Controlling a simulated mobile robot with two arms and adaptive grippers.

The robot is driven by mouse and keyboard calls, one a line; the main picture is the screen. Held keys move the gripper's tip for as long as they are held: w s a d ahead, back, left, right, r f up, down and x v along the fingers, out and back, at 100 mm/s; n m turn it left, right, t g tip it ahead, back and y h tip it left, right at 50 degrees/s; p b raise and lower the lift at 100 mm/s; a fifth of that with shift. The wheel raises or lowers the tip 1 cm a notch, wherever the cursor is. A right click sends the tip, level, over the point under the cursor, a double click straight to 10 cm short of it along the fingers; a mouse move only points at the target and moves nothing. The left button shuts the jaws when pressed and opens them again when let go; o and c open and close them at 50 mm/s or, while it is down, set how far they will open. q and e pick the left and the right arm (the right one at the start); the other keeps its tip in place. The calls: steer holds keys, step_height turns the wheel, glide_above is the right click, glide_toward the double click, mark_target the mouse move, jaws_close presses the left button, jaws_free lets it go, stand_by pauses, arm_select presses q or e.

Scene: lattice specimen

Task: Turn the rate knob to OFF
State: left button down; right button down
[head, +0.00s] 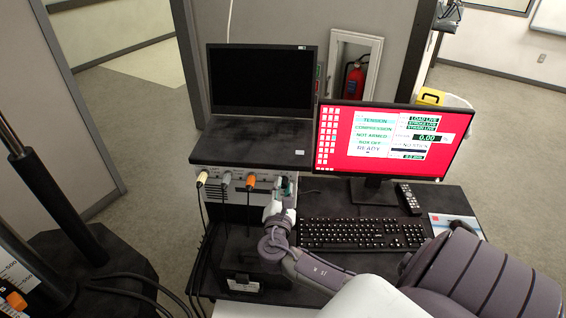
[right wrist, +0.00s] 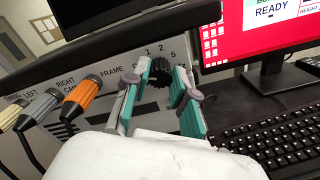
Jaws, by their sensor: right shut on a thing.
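The rate knob (right wrist: 160,73) is a black ribbed knob on the front of a pale control box (head: 232,181). In the right wrist view the numbers 1, 2 and 5 show around it. My right gripper (right wrist: 163,78) has its teal fingers on either side of the knob and is shut on it. In the head view my right gripper (head: 285,187) is at the right end of the box front, and the knob is hidden there. The knob's pointer and the OFF mark cannot be made out. My left gripper is not in view.
Orange (right wrist: 82,98), grey (right wrist: 45,107) and cream (right wrist: 12,117) plugs with cables stick out left of the knob. A laptop (head: 258,133) sits on the box. A red-screened monitor (head: 385,180), keyboard (head: 362,234) and remote (head: 409,199) lie to the right.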

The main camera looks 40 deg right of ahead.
steer(key=shift+f, duration=0.15)
stand_by(0.3)
steer(key=c, duration=0.9)
jaws_free()
steer(key=shift+c, duration=0.2)
steer(key=v, duration=1.2)
